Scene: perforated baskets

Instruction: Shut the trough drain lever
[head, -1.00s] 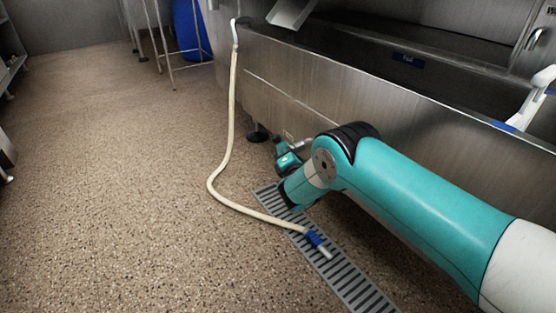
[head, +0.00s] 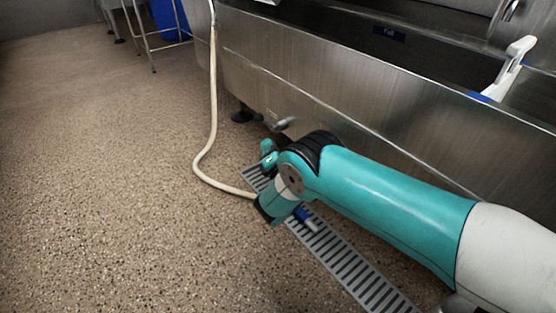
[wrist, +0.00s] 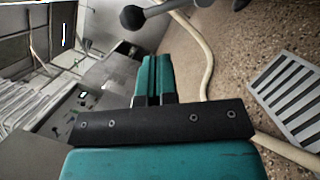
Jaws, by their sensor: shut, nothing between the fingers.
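The steel trough (head: 330,105) stands along the right side in the head view. A small metal drain fitting (head: 284,124) juts out low on its front; its handle is hard to make out there. In the wrist view a dark ball knob on a grey rod (wrist: 131,17), apparently the drain lever, lies just beyond the fingertips and slightly left. My gripper (head: 267,151) is low beside the trough, near the fitting and partly hidden by my arm. In the wrist view my gripper's teal fingers (wrist: 155,62) are together and empty, with a visible gap to the knob.
A cream hose (head: 213,110) hangs from the trough and runs across the floor behind my wrist. Its blue nozzle (head: 303,214) lies over the floor grate (head: 345,262). A black trough foot (head: 246,115) is near the fitting. Open floor lies left.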

